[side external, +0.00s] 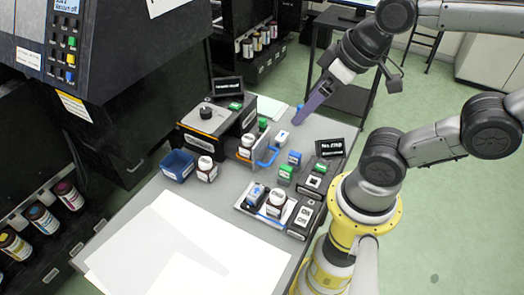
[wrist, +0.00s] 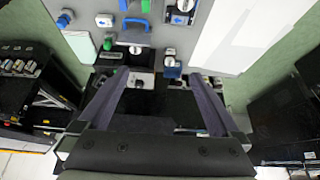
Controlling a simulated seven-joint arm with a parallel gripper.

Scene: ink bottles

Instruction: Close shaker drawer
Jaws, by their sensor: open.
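The shaker is a black box with an orange-edged top (side external: 205,119) at the back left of the grey table. Its drawer (side external: 244,154) stands pulled out toward the right, with a pale front and a blue handle (side external: 267,157). A white-capped bottle (side external: 246,142) appears to stand in the drawer. In the wrist view the blue handle (wrist: 135,22) is at the top. My gripper (side external: 298,119) is above the table, to the right of and apart from the handle. In the wrist view my gripper (wrist: 155,73) has its two purple fingers wide apart with nothing held.
A blue bin (side external: 178,165) and a white-capped bottle (side external: 206,168) stand in front of the shaker. Small green and blue blocks (side external: 287,173), a white tray with bottles (side external: 266,211) and a black sign (side external: 330,148) stand to the right. White sheets (side external: 185,250) cover the near table.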

